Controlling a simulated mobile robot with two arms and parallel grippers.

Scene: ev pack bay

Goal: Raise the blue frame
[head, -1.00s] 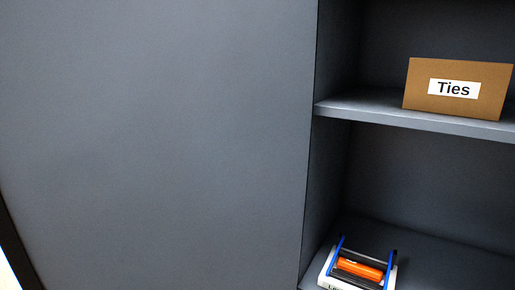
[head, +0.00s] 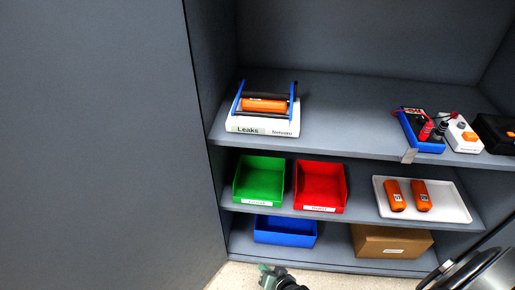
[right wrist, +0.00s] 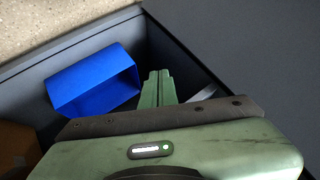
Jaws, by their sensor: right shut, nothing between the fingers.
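The blue frame (head: 237,98) stands upright on a white case labelled "Leaks" (head: 262,126), at the left end of the upper visible shelf. Its two blue sides hold dark bars, with an orange cylinder (head: 264,105) between them. My right gripper (head: 270,272) shows at the bottom of the head view, well below and apart from the frame. In the right wrist view its green fingers (right wrist: 158,76) are together and empty. My left gripper is not in view.
A blue tray with meter (head: 424,146) and white device (head: 461,134) sit right on the same shelf; its middle is clear. Below are green (head: 258,180) and red (head: 320,187) bins, a white tray (head: 450,205), a blue bin (head: 285,232) and a cardboard box (head: 392,241).

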